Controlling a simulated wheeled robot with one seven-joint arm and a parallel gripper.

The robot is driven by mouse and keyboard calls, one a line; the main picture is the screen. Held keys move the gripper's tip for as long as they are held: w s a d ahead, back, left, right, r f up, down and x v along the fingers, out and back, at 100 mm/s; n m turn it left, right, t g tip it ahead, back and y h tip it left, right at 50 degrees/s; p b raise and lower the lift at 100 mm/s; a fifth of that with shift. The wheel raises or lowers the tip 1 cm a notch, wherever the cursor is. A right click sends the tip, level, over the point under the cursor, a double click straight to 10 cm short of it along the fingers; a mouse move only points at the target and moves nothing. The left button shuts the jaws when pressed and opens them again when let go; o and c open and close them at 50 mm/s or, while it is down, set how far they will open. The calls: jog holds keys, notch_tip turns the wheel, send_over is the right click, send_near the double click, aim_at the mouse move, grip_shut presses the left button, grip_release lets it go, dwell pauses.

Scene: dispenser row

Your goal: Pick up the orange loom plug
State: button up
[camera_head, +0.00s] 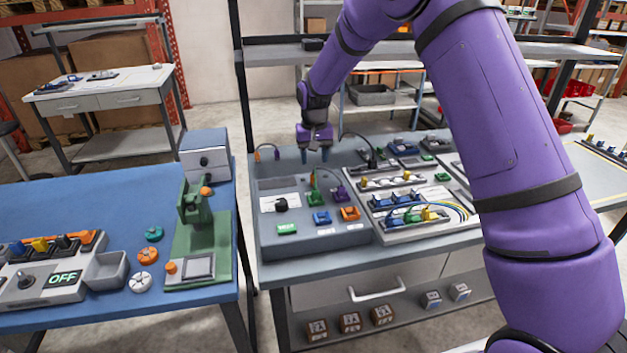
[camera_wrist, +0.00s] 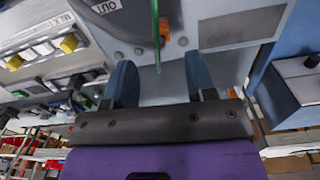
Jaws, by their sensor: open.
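My gripper (camera_head: 316,156) is open and empty, pointing down above the back part of the grey console. In the wrist view its two blue fingers (camera_wrist: 159,62) stand apart. An orange piece (camera_wrist: 164,28) shows beyond and between them, close to a thin green cable (camera_wrist: 157,50); I cannot tell whether it is the loom plug. In the head view a small orange plug (camera_head: 257,154) with a curved orange lead stands at the console's back left, left of the fingers. A purple plug (camera_head: 277,153) stands beside it. An orange block (camera_head: 350,213) sits nearer the front.
The grey console (camera_head: 322,243) carries a black knob (camera_head: 281,204), a blue block (camera_head: 321,218) and a purple plug (camera_head: 340,192) near an arching green cable. A panel with several coloured connectors (camera_head: 410,203) lies to the right. A blue table (camera_head: 95,195) with a green fixture (camera_head: 194,208) is at left.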

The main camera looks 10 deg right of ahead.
aim_at(314, 174)
jog(key=shift+s+a+f, duration=0.1)
jog(key=shift+f, duration=1.4)
jog(key=shift+s+a+f, duration=0.1)
jog(key=shift+f, duration=1.4)
grip_shut()
